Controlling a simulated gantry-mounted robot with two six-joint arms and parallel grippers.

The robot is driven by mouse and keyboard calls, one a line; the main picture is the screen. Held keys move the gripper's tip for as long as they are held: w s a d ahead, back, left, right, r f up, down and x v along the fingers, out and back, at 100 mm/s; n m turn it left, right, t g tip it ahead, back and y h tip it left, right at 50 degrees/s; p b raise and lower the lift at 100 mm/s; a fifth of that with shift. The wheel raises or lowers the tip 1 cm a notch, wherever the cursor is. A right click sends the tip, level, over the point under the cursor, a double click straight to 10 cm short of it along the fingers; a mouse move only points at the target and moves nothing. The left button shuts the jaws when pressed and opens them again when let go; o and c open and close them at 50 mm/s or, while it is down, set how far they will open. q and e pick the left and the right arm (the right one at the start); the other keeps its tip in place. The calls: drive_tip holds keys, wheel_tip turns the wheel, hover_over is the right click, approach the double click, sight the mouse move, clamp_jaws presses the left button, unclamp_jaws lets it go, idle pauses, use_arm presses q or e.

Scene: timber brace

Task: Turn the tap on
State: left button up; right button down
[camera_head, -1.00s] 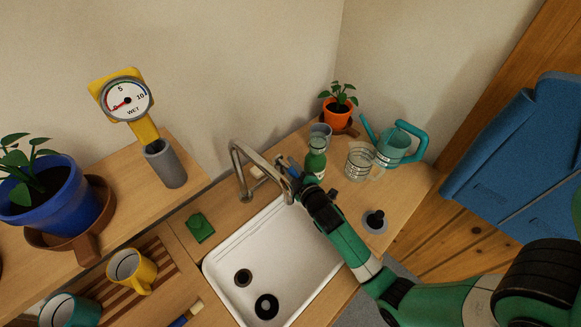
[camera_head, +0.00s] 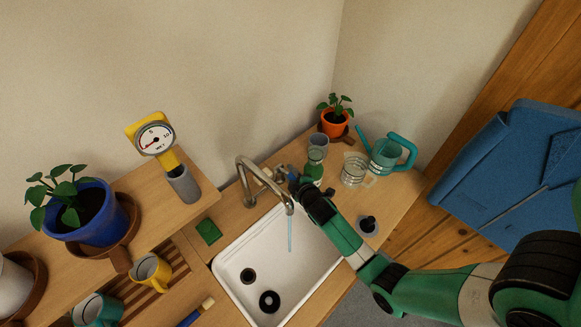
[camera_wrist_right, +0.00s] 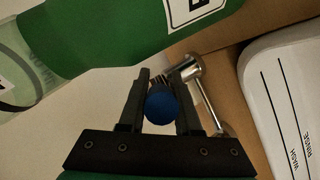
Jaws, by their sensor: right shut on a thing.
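The metal tap (camera_head: 262,165) arches over the white sink (camera_head: 318,262), and a thin blue stream of water (camera_head: 290,232) falls from its spout. My right gripper (camera_head: 290,180) is behind the spout, at the tap's handle. In the right wrist view, my right gripper (camera_wrist_right: 160,88) is shut on the blue-ended tap handle (camera_wrist_right: 162,106), which sits between its fingers. The metal tap body (camera_wrist_right: 190,70) shows just beyond. In the head view, the handle is mostly hidden by the gripper. My left gripper is not in view.
A green bottle (camera_head: 314,172) stands close beside my right gripper. A glass jug (camera_head: 354,170), teal watering can (camera_head: 388,154) and orange plant pot (camera_head: 334,126) stand behind. A green sponge (camera_head: 208,231) lies left of the sink. A dark plug (camera_head: 269,301) lies in the sink.

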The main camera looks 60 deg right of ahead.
drive_tip(key=c, duration=0.6)
unclamp_jaws()
drive_tip(key=shift+s+a+r, duration=0.15)
drive_tip(key=p+v, duration=0.3)
drive_tip(key=v, duration=0.8)
drive_tip(key=shift+s, duration=0.1)
